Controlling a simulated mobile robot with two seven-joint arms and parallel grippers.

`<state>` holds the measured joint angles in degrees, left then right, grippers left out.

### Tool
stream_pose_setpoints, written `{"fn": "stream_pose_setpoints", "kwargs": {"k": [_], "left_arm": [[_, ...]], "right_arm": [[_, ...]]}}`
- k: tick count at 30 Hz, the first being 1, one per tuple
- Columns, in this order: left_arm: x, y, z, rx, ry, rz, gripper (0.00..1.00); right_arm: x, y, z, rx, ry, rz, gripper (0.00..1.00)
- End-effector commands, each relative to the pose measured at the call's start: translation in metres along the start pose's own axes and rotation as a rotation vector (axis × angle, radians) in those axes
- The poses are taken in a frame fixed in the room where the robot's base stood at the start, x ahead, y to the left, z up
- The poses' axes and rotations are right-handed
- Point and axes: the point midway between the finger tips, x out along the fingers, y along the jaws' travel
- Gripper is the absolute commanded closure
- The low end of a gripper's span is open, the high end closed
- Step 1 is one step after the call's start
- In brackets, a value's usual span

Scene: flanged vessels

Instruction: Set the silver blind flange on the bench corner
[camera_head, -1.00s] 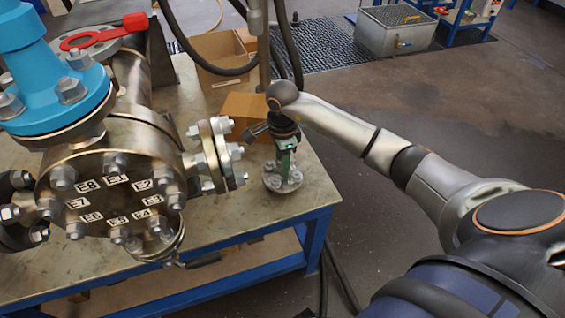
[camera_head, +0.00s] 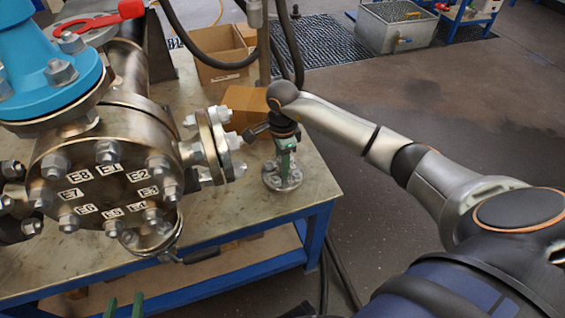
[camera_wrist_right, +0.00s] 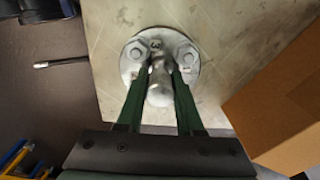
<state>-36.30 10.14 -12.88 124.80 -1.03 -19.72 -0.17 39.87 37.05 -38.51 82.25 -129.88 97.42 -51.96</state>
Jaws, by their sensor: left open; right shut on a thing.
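The silver blind flange (camera_head: 283,180) is a round disc with bolts and a central knob, lying flat at the right corner of the bench (camera_head: 240,222). I cannot tell whether it touches the bench top. My right gripper (camera_head: 286,152) points down over it. In the right wrist view the green fingers (camera_wrist_right: 162,88) are shut on the knob of the flange (camera_wrist_right: 135,68), with bench surface around the disc and the bench edge to its left. My left gripper (camera_head: 124,306) shows only its green fingertips, apart and empty, at the bottom of the head view.
The flanged vessel (camera_head: 95,185) with a blue fitting (camera_head: 45,65) fills the left; its bolted side flange (camera_head: 212,148) stands near my right gripper. A cardboard box (camera_head: 245,108) lies behind the blind flange. Hoses hang behind. Open floor lies right of the bench.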

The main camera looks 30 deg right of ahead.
Motion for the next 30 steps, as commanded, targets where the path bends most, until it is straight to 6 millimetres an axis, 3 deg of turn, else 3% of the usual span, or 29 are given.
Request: {"fn": "stream_pose_setpoints", "kwargs": {"k": [22, 23, 30], "left_arm": [[0.003, 0.000, 0.007, 0.000, -0.001, 0.000, 0.50], [0.003, 0.000, 0.007, 0.000, -0.001, 0.000, 0.50], [0.003, 0.000, 0.007, -0.001, -0.001, 0.000, 0.50]], "right_arm": [[0.007, -0.002, 0.000, 0.001, -0.003, -0.006, 1.00], [0.007, -0.002, 0.000, 0.001, -0.003, -0.006, 0.63], [0.008, -0.001, 0.000, 0.000, -0.001, -0.003, 0.36]]}}
